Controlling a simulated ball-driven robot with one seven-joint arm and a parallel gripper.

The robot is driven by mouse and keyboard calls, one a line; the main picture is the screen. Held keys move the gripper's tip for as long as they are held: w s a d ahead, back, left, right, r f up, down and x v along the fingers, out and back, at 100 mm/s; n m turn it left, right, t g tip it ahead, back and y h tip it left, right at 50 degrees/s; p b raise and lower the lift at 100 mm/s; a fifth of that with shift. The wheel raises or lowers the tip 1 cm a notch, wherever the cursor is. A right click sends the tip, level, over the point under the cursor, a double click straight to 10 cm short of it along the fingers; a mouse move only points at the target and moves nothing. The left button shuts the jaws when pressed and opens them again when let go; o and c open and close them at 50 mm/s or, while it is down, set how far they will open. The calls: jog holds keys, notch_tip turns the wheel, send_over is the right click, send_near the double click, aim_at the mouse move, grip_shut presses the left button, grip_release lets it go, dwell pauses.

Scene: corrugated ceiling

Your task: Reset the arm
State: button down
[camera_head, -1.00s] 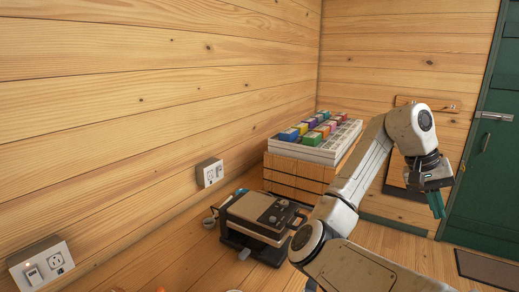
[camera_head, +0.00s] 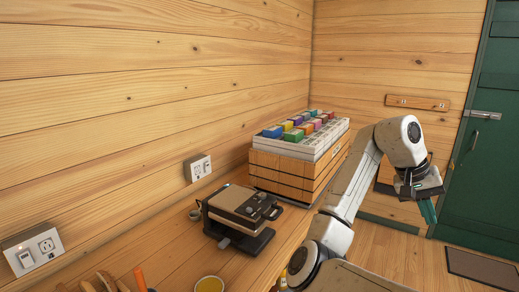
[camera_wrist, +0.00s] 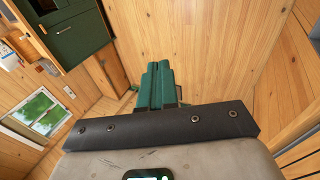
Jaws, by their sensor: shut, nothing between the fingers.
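My gripper (camera_head: 428,212) has green fingers and hangs at the right side of the head view, in front of the wooden wall and left of the green door. The fingers point downward and lie together with nothing between them. In the wrist view the green fingers (camera_wrist: 157,85) show side by side over the wooden floor. My arm is bent, with its elbow low at the front of the head view and its upper part raised. The gripper touches nothing that I can see.
On the wooden counter (camera_head: 180,262) stand a dark-and-tan appliance (camera_head: 241,213) and a wooden drawer box (camera_head: 280,172) topped with colourful blocks (camera_head: 300,127). Outlets (camera_head: 198,168) sit on the left wall. A green door (camera_head: 487,165) and a floor mat (camera_head: 482,267) are at the right.

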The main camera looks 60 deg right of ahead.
jog(key=w+a+f+n+t+h, duration=0.25)
jog(key=w+a+f+n, duration=0.25)
jog(key=w+f, duration=0.4)
jog(key=w+a+f+n+t+h, duration=0.2)
jog(key=w+a+f+n+h, duration=0.15)
jog(key=w+a+f, duration=0.4)
jog(key=a+f+n+y, duration=0.2)
jog(key=a+f, duration=0.3)
jog(key=a, duration=0.3)
jog(key=s+a+f+n+t+y, duration=0.1)
jog(key=a+f+n+y, duration=0.1)
jog(key=a+f, duration=0.4)
jog(key=s+a+f+n+t+y+b, duration=0.1)
jog(key=a+f+n+y, duration=0.2)
jog(key=a, duration=0.9)
notch_tip(320, 180, down, 4)
jog(key=shift+s+r+n, duration=0.2)
jog(key=shift+r+n, duration=0.05)
jog(key=shift+n, duration=0.3)
